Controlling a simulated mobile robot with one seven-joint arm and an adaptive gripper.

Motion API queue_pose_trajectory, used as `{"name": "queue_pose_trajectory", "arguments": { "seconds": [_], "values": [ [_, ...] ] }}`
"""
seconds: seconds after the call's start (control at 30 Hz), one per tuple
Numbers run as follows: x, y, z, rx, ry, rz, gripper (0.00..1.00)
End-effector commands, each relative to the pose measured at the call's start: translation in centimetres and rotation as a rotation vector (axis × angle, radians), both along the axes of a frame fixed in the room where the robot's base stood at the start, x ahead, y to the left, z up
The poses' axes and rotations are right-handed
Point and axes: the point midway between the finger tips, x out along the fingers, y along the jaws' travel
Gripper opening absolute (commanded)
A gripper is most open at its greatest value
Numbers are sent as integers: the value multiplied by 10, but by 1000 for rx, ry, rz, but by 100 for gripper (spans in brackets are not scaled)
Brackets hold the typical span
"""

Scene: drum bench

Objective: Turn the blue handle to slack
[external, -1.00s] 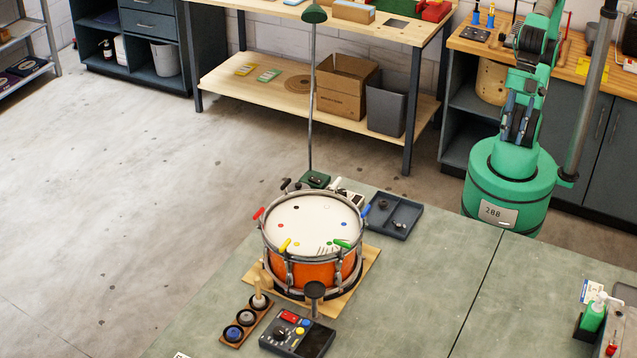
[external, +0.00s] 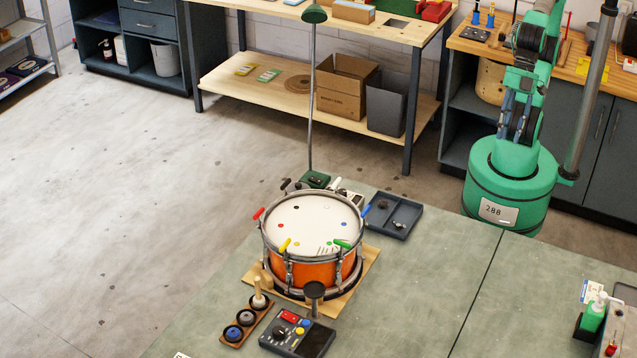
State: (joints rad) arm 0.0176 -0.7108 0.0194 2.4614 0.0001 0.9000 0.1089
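The orange drum (external: 312,272) with a white head stands on a wooden board (external: 371,257) on the green bench. Coloured handles sit around its rim. The blue handle (external: 366,210) is at the right side of the rim, small in this view and slanting up to the right. A red, a yellow, a green and a black handle are at other places on the rim. My green arm stands behind the bench at the upper right, apart from the drum. My gripper is not visible; the arm runs up out of the picture's top edge.
A dark tray (external: 393,215) with small parts lies right of the drum. A lamp (external: 311,100) rises behind it. A control box (external: 297,336) and a wooden rack (external: 246,320) with round pieces stand in front. The bench right of the drum is largely clear.

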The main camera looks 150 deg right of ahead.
Motion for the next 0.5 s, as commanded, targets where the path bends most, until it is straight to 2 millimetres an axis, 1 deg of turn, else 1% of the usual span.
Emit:
{"name": "queue_pose_trajectory", "arguments": {
  "seconds": [0.03, 0.17, 0.23, 0.4, 0.5],
  "values": [
    [8, -3, 9, 19, 10, -46, 35],
    [32, -13, 25, 86, 37, -211, 35],
    [48, -20, 35, 129, 52, -320, 35],
    [89, -40, 52, 232, 89, -601, 35],
    [113, -54, 59, 289, 108, -770, 35]
  ]
}}
